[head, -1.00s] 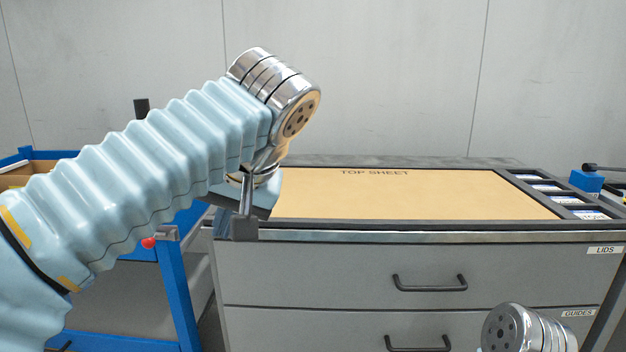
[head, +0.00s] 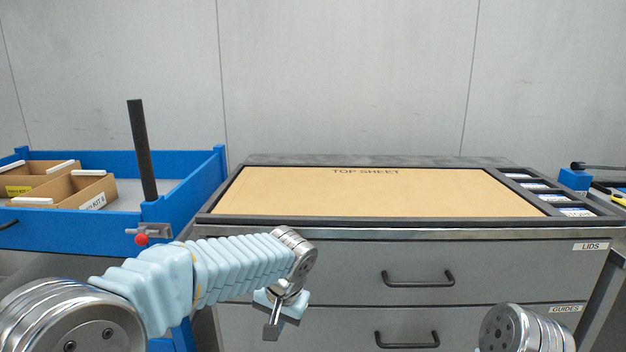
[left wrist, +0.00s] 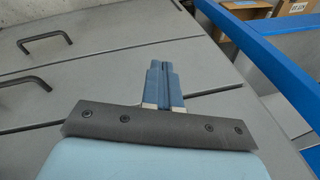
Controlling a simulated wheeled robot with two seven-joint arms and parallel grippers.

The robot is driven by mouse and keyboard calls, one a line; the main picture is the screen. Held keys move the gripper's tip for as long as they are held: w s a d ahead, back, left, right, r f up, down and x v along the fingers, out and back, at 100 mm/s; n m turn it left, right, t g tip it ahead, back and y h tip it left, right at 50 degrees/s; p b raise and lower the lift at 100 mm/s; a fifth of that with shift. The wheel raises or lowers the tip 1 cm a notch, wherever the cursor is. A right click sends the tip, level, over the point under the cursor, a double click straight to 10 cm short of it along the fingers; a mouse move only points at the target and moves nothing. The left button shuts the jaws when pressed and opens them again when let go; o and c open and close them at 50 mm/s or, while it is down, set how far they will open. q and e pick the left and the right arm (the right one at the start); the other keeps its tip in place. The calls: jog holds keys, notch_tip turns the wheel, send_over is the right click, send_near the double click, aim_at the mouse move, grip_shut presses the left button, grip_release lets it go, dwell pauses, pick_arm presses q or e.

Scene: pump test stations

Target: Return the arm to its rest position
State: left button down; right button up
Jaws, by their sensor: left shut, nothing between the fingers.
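My left arm comes in from the left in the head view, held low in front of the grey drawer cabinet (head: 320,275). My left gripper (head: 271,332) hangs below its wrist, pointing down, in front of the cabinet's drawers and below the worktop edge. In the left wrist view its two blue fingers (left wrist: 164,85) are together, shut with nothing between them. Only a metal joint of my right arm shows at the bottom right of the head view; its gripper is out of sight.
A tan top sheet (head: 370,195) lies bare on the cabinet top, with small labelled compartments (head: 545,187) at its right. A blue cart (head: 180,205) with cardboard boxes (head: 80,190) and a dark upright post (head: 141,150) stands at the left. Drawer handles (head: 418,279) stick out in front.

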pick_arm(q)
notch_tip(320, 180, down, 16)
jog(key=s+g+h, duration=0.2)
jog(key=s, duration=0.1)
jog(key=s+a+f+n+h, duration=0.1)
jog(key=s+f+n+h, duration=0.1)
jog(key=s+f, duration=0.7)
jog(key=s+a+f+n+h, duration=0.2)
jog(key=s+f+n, duration=0.1)
jog(key=s+f, duration=0.7)
jog(key=shift+a+f, duration=0.25)
jog(key=shift+f, duration=0.1)
